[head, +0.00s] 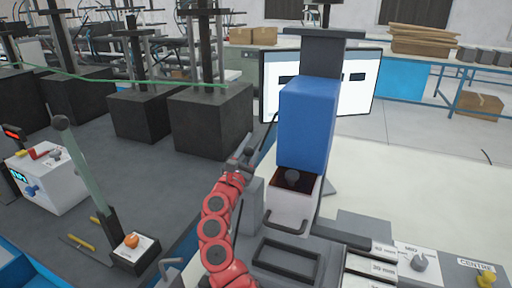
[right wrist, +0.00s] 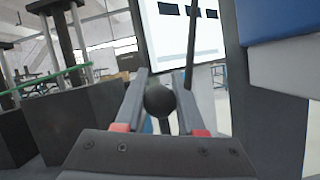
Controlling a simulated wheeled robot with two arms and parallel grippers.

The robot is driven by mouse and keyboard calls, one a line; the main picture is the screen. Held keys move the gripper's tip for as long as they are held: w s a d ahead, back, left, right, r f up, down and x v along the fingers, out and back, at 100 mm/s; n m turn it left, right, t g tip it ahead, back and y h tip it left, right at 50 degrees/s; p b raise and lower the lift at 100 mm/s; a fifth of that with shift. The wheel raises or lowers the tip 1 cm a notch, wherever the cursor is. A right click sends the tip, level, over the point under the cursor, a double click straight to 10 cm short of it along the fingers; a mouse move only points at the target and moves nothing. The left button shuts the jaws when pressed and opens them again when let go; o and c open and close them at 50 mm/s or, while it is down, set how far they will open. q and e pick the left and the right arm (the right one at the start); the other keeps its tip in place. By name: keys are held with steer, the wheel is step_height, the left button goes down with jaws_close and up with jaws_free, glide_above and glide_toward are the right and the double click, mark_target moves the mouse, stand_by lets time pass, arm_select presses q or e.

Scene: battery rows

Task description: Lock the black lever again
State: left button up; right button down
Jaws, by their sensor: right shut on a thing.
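The black lever ends in a round dark knob (right wrist: 160,101), which sits between my two fingers in the right wrist view. In the head view this knob is small (head: 249,151), beside the blue machine block. My right gripper (head: 243,160) is shut on the black lever's knob, with one finger on each side of it. The lever's shaft is mostly hidden behind the knob and my gripper, so I cannot tell its angle. My left gripper is not in view.
A blue block (head: 308,125) stands over an open white box (head: 291,212) with a handle, right of my gripper. A grey-green lever (head: 84,170) with a black ball stands far left. A screen (head: 357,95) is behind. Labelled knobs (head: 419,262) lie at lower right.

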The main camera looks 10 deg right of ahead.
mark_target(247, 151)
steer(key=s+p, duration=0.1)
steer(key=s+a+r+p, duration=0.1)
steer(key=s+a+p, duration=0.1)
steer(key=shift+s+a+r+p, duration=0.1)
steer(key=shift+a+r+p, duration=0.05)
steer(key=shift+r+p, duration=0.2)
steer(key=c, duration=1.6)
jaws_free()
steer(key=s, duration=0.1)
steer(key=s+a, duration=0.1)
steer(key=s, duration=0.1)
steer(key=shift+a+f+t+h, duration=0.2)
steer(key=shift+a+t+h, duration=0.1)
steer(key=shift+a+t, duration=0.1)
steer(key=c, duration=1.3)
jaws_free()
steer(key=shift+a, duration=0.15)
steer(key=shift+o, duration=1.1)
steer(key=o, duration=0.6)
steer(key=shift+w+d+f, duration=0.15)
steer(key=shift+d+f, duration=0.05)
steer(key=shift+d, duration=0.05)
steer(key=shift+c, duration=0.2)
